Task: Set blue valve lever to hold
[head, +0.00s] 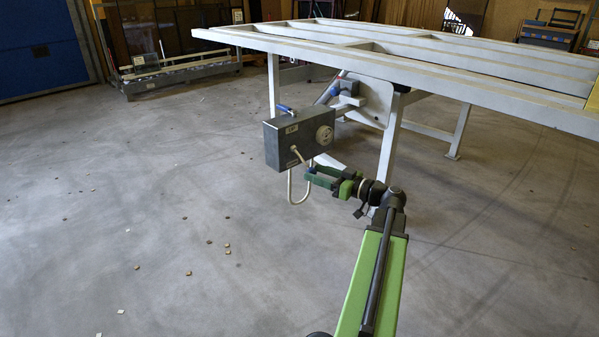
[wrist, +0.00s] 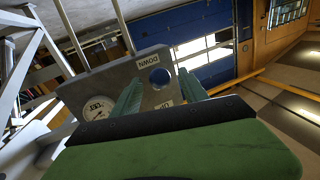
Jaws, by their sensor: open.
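A grey control box (head: 298,138) hangs below the white frame, with a gauge and an UP label on its front. A short blue handle (head: 286,109) sticks out at its top, and a pale rod (head: 298,155) juts from its front toward my gripper. My gripper (head: 307,176) is open, close in front of the box. In the wrist view a round blue part (wrist: 160,77) sits on the panel between the DOWN and UP labels, between my open fingers (wrist: 160,92). I cannot tell whether they touch it. Whether this is the lever's end is unclear.
The white tilting frame (head: 420,55) spans the upper right on its legs, close behind the box. A pale hose (head: 291,190) loops under the box. The floor (head: 100,220) at left is open, with small scattered scraps. A low rack (head: 180,75) stands behind.

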